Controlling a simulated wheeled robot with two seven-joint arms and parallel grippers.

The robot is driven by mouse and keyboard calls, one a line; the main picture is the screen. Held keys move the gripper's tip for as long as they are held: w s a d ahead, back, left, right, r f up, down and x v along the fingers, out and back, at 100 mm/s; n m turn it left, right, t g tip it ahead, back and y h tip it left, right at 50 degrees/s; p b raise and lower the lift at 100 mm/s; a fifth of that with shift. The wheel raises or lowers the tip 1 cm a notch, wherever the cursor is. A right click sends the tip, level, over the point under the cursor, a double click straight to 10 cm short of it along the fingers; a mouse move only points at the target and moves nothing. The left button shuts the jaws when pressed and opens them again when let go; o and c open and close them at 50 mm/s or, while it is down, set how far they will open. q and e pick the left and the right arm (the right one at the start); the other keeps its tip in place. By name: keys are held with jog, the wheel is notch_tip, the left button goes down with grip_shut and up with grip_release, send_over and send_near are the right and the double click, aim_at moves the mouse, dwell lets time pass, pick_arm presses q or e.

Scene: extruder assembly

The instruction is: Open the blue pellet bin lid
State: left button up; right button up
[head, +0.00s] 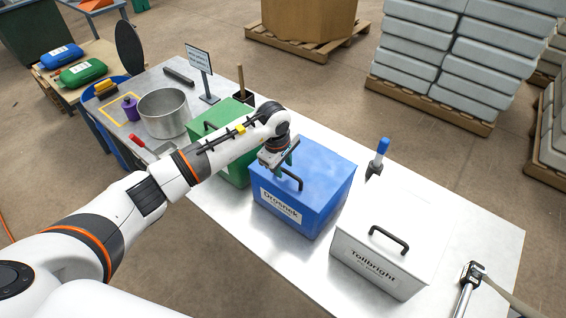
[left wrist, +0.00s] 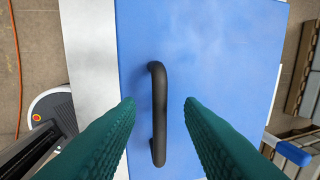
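The blue pellet bin (head: 314,198) stands on the metal table between a green bin and a white bin. Its front label reads roughly "Drosnek". Its blue lid (left wrist: 217,60) is closed and carries a black bar handle (left wrist: 158,112), which also shows in the head view (head: 291,180). My left gripper (head: 284,172) is above the lid at the handle. In the left wrist view its two green fingers (left wrist: 160,102) are apart, one on each side of the handle, with a gap to it on both sides. My right gripper is not in view.
A white bin (head: 385,251) labelled "Tollbright" stands to the right, and a green bin (head: 232,170) to the left behind my arm. A blue-handled scoop (head: 379,157) is behind the blue bin. A metal pot (head: 165,116) and sign (head: 200,66) stand farther left.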

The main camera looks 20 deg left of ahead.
pick_arm(q)
grip_shut()
jog(key=shift+w, duration=0.1)
dwell(0.3)
